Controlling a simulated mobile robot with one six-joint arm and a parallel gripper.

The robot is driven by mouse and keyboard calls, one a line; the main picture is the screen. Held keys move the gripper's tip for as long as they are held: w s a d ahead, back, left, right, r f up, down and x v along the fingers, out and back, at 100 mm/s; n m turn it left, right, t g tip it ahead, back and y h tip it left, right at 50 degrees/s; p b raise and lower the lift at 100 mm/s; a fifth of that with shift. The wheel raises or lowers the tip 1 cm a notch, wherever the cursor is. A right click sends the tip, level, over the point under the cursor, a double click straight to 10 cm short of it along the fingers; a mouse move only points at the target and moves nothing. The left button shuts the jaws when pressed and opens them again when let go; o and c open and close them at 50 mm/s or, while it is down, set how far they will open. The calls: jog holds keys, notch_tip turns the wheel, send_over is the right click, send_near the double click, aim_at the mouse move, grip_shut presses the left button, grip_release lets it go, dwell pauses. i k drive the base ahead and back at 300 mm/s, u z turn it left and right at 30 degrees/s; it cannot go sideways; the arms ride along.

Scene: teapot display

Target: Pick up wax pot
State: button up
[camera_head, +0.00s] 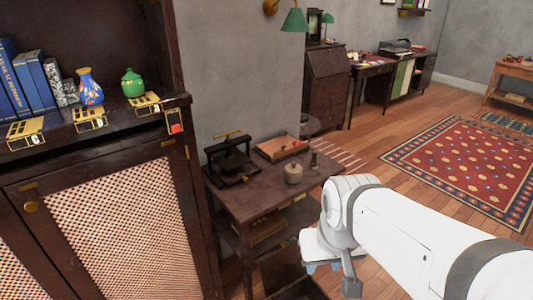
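A small, round, beige pot with a narrow top, which looks like the wax pot (293,174), stands upright on a dark wooden side table (255,204). My gripper (338,278) is at the lower middle, in front of and to the right of the table, below the level of its top. It is apart from the pot. Its fingers point downward and are partly hidden by my wrist, so I cannot tell whether they are open. Nothing is visibly held.
A black press (230,160) and a wooden tray (281,147) stand behind the pot. A small dark upright object (313,161) is to its right. A cabinet (110,235) with a lattice door is at the left, bearing books, a blue vase (89,88) and a green pot (132,83).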

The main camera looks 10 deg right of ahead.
aim_at(290, 178)
jog(key=u, duration=1.3)
jog(key=k, duration=0.1)
jog(key=u, duration=2.4)
jog(key=k, duration=2.65)
jog(key=z, duration=1.8)
jog(key=i, duration=0.65)
jog(key=z, duration=0.1)
